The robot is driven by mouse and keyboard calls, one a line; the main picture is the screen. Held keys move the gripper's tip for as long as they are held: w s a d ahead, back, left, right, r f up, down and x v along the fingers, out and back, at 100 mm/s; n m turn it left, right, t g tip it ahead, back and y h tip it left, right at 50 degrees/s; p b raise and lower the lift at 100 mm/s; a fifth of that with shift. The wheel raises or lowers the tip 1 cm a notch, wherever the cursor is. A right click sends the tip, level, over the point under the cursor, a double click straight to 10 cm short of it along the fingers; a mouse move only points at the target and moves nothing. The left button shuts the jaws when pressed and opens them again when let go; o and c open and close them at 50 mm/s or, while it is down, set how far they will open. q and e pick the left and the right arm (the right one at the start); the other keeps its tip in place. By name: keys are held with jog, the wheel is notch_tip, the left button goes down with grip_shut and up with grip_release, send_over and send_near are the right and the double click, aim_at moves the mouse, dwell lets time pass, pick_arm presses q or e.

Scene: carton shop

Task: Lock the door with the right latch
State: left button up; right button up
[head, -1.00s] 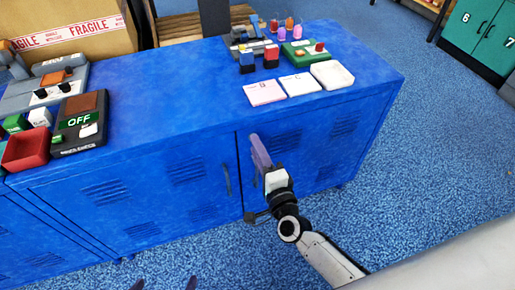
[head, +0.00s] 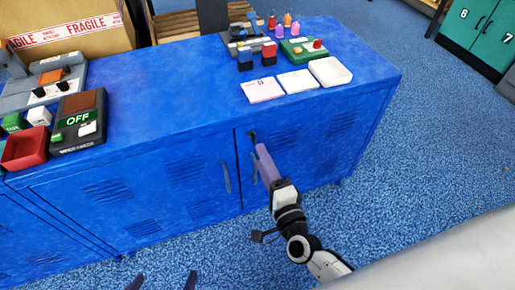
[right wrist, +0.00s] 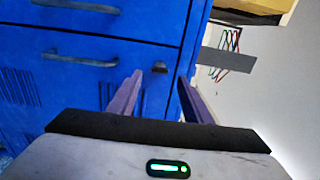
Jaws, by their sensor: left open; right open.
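The blue cabinet (head: 110,185) has two doors that look closed. The right door (head: 300,150) has a dark vertical handle (head: 254,167). Above the handle, near the door's upper inner corner, is a small dark latch (head: 252,133). It also shows in the right wrist view (right wrist: 159,67), seen between the fingertips; its exact turn is too small to tell. My right gripper (head: 262,150) is open, its purple fingers pointing at the door just below the latch, apparently apart from it. My left gripper (head: 162,283) is open at the bottom edge, away from the cabinet.
On the cabinet top are an OFF switch box (head: 78,122), a red tray (head: 24,148), a white tray (head: 332,72) and cards (head: 263,90). A carton (head: 75,35) stands behind. Carpet (head: 420,170) is free at the right. Green lockers (head: 480,30) stand far right.

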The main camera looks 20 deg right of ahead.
jog(key=s, duration=0.5)
jog(key=shift+w, duration=0.1)
dwell(0.3)
jog(key=s+a+n+g+y, duration=0.6)
jog(key=a+n+g, duration=0.15)
jog(key=n, duration=0.65)
jog(key=s+d+n+g+h, duration=0.5)
jog(key=s+d+g+h, duration=0.15)
jog(key=s+d, duration=0.7)
jog(key=w+a+f+t+y+p, duration=0.2)
jog(key=w+a+f+t+p, duration=0.1)
jog(key=p, duration=0.5)
jog(key=shift+w+a+f+n+t, duration=0.35)
jog(key=shift+w+a+t, duration=0.55)
jog(key=shift+a, duration=0.75)
jog(key=shift+w+y, duration=0.1)
jog(key=shift+y, duration=0.15)
